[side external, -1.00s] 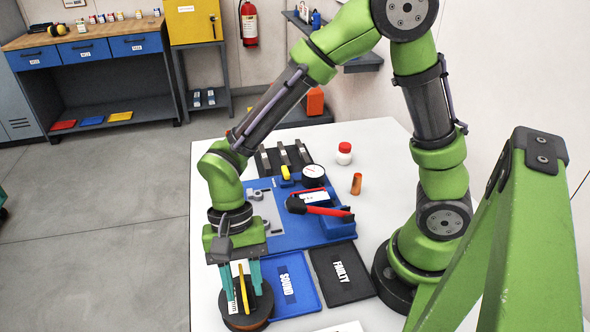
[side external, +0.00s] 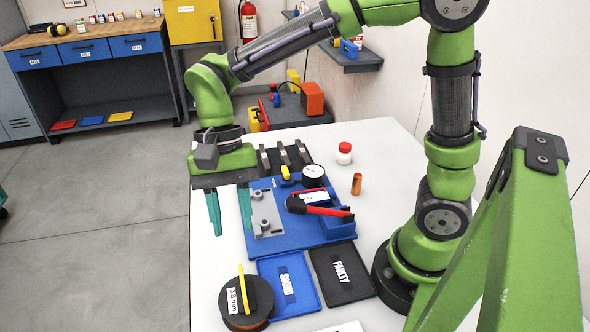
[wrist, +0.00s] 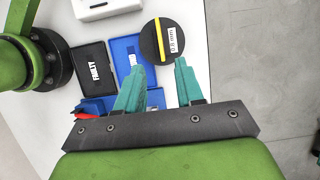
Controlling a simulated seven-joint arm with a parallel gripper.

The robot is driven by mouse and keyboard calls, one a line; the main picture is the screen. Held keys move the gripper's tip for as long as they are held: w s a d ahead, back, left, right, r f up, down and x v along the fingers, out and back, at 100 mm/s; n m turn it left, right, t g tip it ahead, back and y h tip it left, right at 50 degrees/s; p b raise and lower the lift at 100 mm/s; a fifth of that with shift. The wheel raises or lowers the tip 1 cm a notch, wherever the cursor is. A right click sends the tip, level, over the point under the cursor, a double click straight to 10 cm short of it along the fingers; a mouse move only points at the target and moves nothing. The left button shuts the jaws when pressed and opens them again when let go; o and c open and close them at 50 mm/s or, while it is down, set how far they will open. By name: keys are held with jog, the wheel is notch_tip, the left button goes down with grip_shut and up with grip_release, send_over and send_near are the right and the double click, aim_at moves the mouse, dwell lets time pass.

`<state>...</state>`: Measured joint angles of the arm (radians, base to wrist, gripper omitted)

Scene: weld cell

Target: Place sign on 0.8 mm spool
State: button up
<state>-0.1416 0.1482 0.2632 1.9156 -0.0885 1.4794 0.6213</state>
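The spool (side external: 262,291) is a round black disc with a brown-orange lower edge at the front left of the white table. A white label (side external: 233,300) with "mm" lettering lies on its top. The thin yellow sign (side external: 242,286) stands on the spool's top, beside the label. In the wrist view the sign (wrist: 160,38) shows as a yellow strip across the spool (wrist: 149,42). My gripper (side external: 231,230) has two teal fingers spread apart with nothing between them. It hangs above the table's left edge, clear of the spool and behind it in the side view.
A blue tray marked SOUND (side external: 310,288) and a black tray marked FAULTY (side external: 357,287) lie right of the spool. A red-capped bottle (side external: 344,154) stands behind.

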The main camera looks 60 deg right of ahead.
jog(key=s+d+r+n+t, duration=0.2)
jog(key=d+r+t, duration=0.1)
jog(key=d+t, duration=0.2)
jog(key=s+d+r+n+t+h, duration=0.1)
jog(key=d+t, duration=0.4)
jog(key=d, duration=0.5)
notch_tip(320, 180, up, 2)
jog(key=shift+s+d+r+n, duration=0.1)
jog(key=shift+s+d+n, duration=0.2)
jog(key=shift+s+n, duration=0.55)
